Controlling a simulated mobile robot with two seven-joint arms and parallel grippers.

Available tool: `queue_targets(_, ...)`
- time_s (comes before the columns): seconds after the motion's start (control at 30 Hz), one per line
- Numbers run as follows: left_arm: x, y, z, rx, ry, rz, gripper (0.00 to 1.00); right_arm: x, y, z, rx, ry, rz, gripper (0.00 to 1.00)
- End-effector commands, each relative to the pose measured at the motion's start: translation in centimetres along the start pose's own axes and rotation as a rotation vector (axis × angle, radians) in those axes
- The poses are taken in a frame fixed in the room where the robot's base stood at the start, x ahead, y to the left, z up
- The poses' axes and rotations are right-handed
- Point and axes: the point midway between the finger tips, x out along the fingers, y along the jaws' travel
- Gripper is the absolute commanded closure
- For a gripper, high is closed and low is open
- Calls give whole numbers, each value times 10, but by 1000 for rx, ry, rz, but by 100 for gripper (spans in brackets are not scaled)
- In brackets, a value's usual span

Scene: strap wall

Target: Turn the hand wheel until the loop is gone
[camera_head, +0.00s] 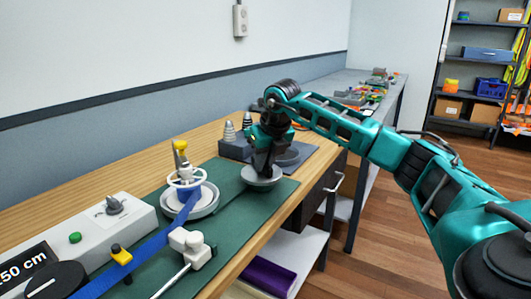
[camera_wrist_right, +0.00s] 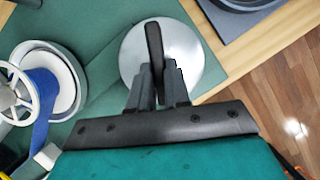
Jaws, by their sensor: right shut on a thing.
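The white hand wheel (camera_head: 172,184) stands on a pale round drum (camera_head: 205,207) on the green mat, with a yellow knob above it. Its rim also shows at the left of the right wrist view (camera_wrist_right: 10,70). A blue strap (camera_head: 150,249) runs from the drum down to the lower left; I cannot make out a clear loop in it. My right gripper (camera_head: 263,167) is right of the wheel, apart from it. It is shut on the dark upright handle (camera_wrist_right: 154,45) of a grey round disc (camera_head: 262,179). My left gripper is not in view.
A control box (camera_head: 85,235) with a green button and dial stands at left. A white clamp (camera_head: 190,248) with a metal rod is in front of the drum. Bare green mat (camera_head: 235,222) lies right of the drum.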

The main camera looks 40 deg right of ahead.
Motion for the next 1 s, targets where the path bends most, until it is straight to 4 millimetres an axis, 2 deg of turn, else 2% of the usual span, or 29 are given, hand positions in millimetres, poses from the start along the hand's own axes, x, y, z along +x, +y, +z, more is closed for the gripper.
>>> queue_targets(0.1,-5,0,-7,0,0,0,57,-3,2,2,67,-2,-28,100)
queue_targets(0.4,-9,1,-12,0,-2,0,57,-1,3,2,175,-3,-72,100)
queue_targets(0.93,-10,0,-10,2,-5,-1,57,-1,3,2,197,-4,-80,100)
queue_targets(0.97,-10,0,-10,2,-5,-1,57,-1,3,2,197,-4,-80,80)
queue_targets(1.0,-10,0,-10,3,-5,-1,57,0,3,2,197,-4,-80,76)
